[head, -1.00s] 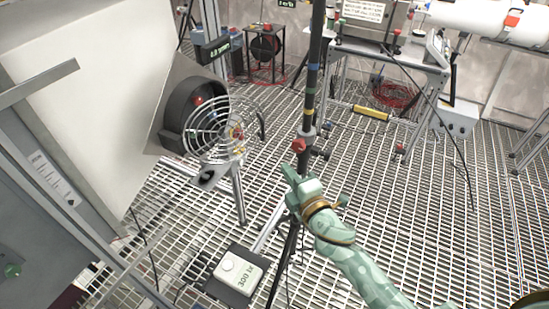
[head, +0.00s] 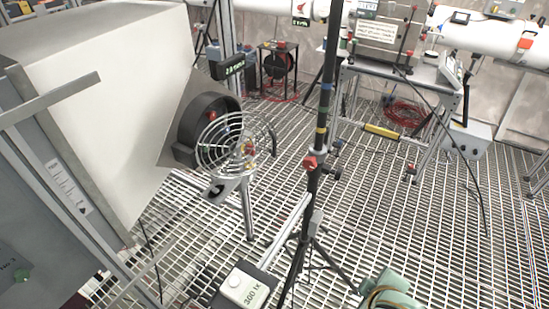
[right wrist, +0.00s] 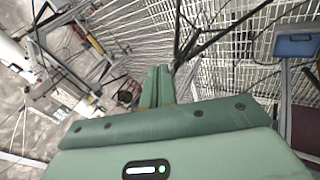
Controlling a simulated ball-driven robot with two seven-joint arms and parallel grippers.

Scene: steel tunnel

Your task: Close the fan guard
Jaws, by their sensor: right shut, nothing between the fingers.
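The fan guard (head: 257,150), a round white wire grille, stands ajar in the head view. It is angled away from the black round fan housing (head: 187,150), with a gap between them on the right side. The fan sits on the side of a large white box-shaped duct. My right gripper (right wrist: 157,88) is shut and empty in the right wrist view, apart from the guard. In the head view only a green part of my right arm shows at the bottom edge. My left gripper is not in view.
A dark tripod pole (head: 318,130) with a red knob stands right of the guard. A bench (head: 395,75) with equipment is behind. The grated floor at right is mostly clear.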

